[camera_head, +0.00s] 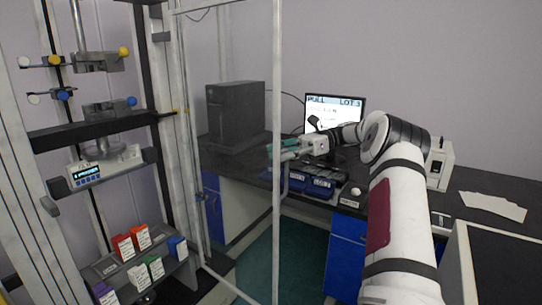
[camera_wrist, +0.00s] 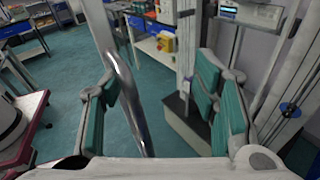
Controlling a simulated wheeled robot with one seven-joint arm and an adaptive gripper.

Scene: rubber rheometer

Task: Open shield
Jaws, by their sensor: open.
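The shield (camera_head: 277,90) is a clear panel in a pale frame beside the test machine in the head view. How far it stands open I cannot tell. Its bent metal handle (camera_head: 284,178) is on the near upright. My gripper (camera_head: 284,149), with green finger pads, is at the upper part of the handle. In the wrist view the chrome handle (camera_wrist: 130,100) runs between the spread fingers of my gripper (camera_wrist: 157,82), nearer the left finger. The fingers are open, with a wide gap to the right pad. Contact with the handle I cannot make out.
The test machine (camera_head: 103,133) with clamps stands at the left, with several small coloured boxes (camera_head: 138,248) on a shelf below. Behind the shield are a dark computer tower (camera_head: 235,115) and a monitor (camera_head: 335,107) on a black bench. Green floor shows below.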

